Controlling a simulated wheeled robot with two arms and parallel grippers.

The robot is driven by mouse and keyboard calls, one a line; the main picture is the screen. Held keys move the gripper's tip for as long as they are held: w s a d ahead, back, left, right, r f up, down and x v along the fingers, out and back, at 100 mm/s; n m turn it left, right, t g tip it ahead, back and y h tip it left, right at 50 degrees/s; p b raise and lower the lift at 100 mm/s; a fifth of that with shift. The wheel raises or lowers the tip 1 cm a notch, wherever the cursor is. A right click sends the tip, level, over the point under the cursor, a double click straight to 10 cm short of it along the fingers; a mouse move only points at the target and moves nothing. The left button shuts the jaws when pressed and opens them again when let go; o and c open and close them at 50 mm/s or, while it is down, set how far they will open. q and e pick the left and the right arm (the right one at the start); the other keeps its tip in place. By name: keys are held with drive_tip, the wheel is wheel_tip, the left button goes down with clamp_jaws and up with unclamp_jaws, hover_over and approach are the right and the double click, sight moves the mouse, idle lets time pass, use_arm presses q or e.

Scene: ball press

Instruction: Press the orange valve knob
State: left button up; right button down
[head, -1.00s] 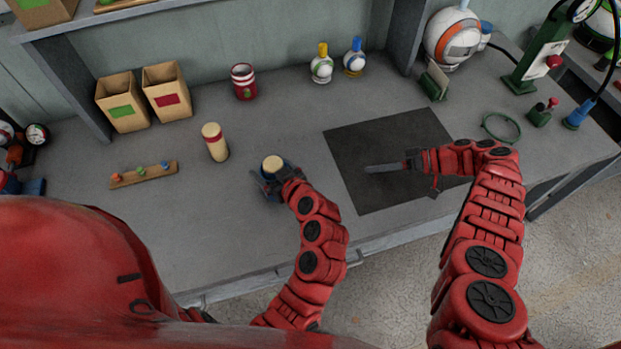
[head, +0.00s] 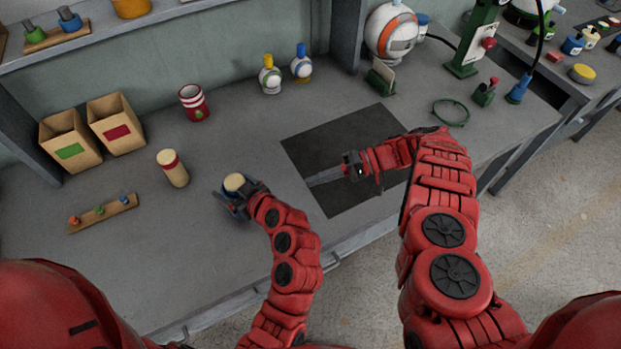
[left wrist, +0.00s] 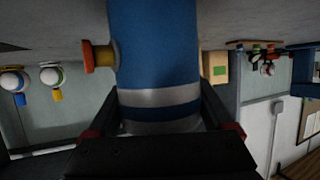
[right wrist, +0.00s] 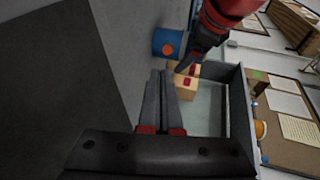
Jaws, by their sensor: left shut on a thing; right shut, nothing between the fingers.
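My left gripper (head: 240,198) is shut around a blue can (left wrist: 155,45) with a silver band and, in the head view, a cream top (head: 234,182). The orange valve knob (left wrist: 100,56) sticks out from the can's side in the left wrist view. It also shows as a round orange spot facing the camera in the right wrist view (right wrist: 168,49). The head view does not show the knob clearly. My right gripper (head: 308,182) is shut and empty over the dark mat, right of the can and apart from it. I cannot tell whether the can touches the bench.
The dark mat (head: 372,125) lies on the grey bench. A cream cylinder with a red band (head: 172,168), a wooden strip with coloured pegs (head: 102,213) and two cardboard boxes (head: 115,125) stand left of the can. Bench between the can and the mat is clear.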

drive_tip(key=x, duration=0.9)
drive_tip(key=shift+s+a+r, duration=0.2)
drive_tip(key=shift+a+r, duration=0.05)
drive_tip(key=shift+a, duration=0.2)
drive_tip(key=shift+s+a, duration=0.15)
drive_tip(key=shift+a, duration=0.5)
drive_tip(key=shift+a, duration=0.1)
drive_tip(key=shift+s+a, duration=0.25)
drive_tip(key=shift+a, duration=0.7)
use_arm(q)
drive_tip(key=shift+d, duration=0.1)
use_arm(e)
drive_tip(key=shift+d, duration=0.25)
drive_tip(key=v, duration=0.9)
drive_tip(key=f+v, duration=0.1)
drive_tip(key=v, duration=0.3)
drive_tip(key=shift+w+d, duration=0.2)
drive_tip(key=shift+d, duration=0.25)
